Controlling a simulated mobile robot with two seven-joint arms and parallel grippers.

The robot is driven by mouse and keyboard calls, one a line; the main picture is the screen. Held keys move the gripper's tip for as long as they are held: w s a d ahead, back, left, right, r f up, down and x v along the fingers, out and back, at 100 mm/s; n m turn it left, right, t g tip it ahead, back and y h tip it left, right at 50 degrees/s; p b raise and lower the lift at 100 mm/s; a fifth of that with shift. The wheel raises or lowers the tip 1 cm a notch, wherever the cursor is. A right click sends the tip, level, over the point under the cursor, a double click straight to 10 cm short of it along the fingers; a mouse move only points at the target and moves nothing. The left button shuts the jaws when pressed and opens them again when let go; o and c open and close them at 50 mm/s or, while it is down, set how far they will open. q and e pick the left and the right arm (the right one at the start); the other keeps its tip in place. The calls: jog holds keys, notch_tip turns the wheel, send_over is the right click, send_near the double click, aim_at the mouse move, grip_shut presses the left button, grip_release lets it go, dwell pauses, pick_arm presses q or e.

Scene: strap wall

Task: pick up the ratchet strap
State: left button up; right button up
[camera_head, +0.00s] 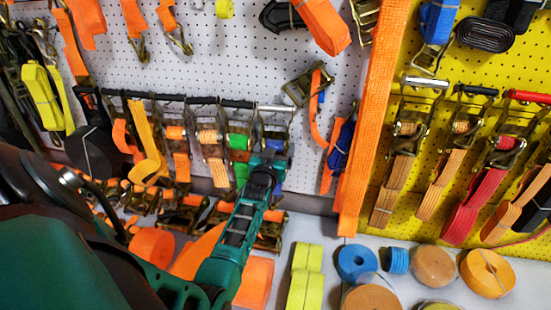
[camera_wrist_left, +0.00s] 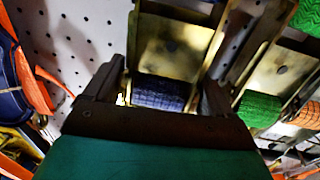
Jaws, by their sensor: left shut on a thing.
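The ratchet strap (camera_head: 274,122) at the right end of a row hangs by its metal ratchet frame from the rail on the white pegboard. It has a roll of dark blue webbing. My left gripper (camera_head: 266,162) reaches up to it from below and is shut on it. In the left wrist view its dark blue roll (camera_wrist_left: 160,92) sits between my two dark fingers, with the brass-coloured metal frame beyond. My gripper hides the lower part of the strap in the head view. My right gripper is not in view.
A strap with green webbing (camera_head: 238,141) hangs close beside it; it also shows in the left wrist view (camera_wrist_left: 262,108). A dark blue and orange strap (camera_head: 338,145) hangs to the right. A wide orange band (camera_head: 366,120) divides the boards. Webbing rolls (camera_head: 357,260) lie on the shelf below.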

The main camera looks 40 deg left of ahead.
pick_arm(q)
jog(key=c, duration=0.7)
jog(key=shift+a+r, duration=0.1)
jog(key=shift+r, duration=0.15)
jog(key=shift+c, duration=0.7)
jog(key=shift+w+r, duration=0.1)
jog(key=shift+r, duration=0.05)
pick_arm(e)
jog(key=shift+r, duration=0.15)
